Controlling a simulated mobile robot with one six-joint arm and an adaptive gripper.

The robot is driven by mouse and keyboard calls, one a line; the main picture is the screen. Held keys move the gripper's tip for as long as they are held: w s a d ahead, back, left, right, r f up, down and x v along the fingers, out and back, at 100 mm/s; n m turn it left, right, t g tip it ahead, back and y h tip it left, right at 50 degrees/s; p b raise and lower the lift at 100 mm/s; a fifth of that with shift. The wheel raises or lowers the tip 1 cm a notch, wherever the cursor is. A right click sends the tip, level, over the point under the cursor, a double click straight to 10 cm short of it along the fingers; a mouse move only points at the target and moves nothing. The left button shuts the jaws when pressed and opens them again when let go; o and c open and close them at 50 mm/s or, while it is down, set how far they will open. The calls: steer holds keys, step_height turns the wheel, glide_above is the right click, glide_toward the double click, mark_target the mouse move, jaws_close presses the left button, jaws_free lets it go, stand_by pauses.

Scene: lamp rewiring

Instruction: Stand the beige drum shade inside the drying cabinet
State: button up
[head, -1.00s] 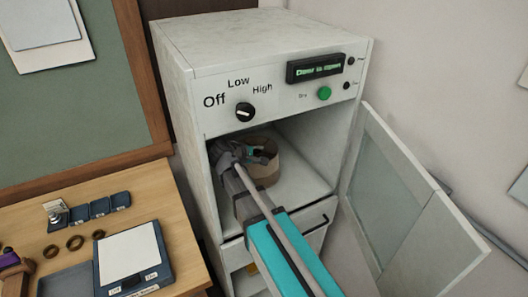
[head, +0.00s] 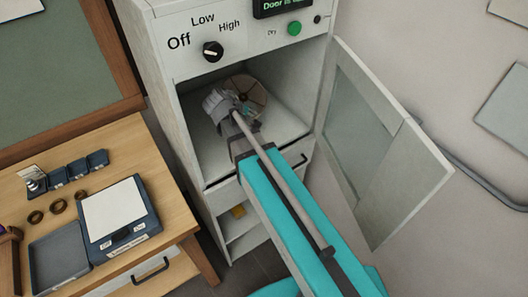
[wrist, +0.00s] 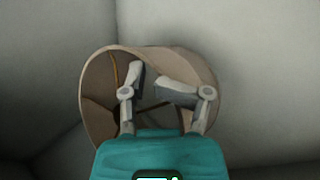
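The beige drum shade (head: 250,93) is inside the drying cabinet (head: 262,18), toward the back of its upper compartment. Its round end with spokes faces the head camera, and it looks tipped. In the wrist view I look into the open end of the shade (wrist: 98,90). My gripper (head: 222,103) is at the shade's left side in the head view. In the wrist view my gripper's fingers (wrist: 148,82) lie across the shade's opening, tips apart and unevenly bent. Whether they pinch the rim or a spoke is unclear. The shade's underside contact is hidden.
The cabinet door (head: 385,145) stands wide open to the right. The compartment floor (head: 285,122) is bare at the front right. A wooden workbench (head: 150,150) with a blue device (head: 118,222), a tray (head: 58,262) and small rings stands at the left.

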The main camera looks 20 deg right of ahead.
steer(key=s+f+m, duration=0.1)
steer(key=s+d+f+g+y, duration=0.1)
steer(key=s, duration=0.1)
steer(key=s+d+m+g+y, duration=0.1)
steer(key=s, duration=0.1)
steer(key=shift+s+f+m, duration=0.25)
steer(key=shift+f+m, duration=0.05)
steer(key=shift+f, duration=0.1)
steer(key=s+f+m+g+y, duration=0.2)
steer(key=s+m+y, duration=0.2)
steer(key=s, duration=0.4)
steer(key=shift+s+a+y, duration=0.2)
steer(key=shift+a+y, duration=0.1)
steer(key=shift+y, duration=0.2)
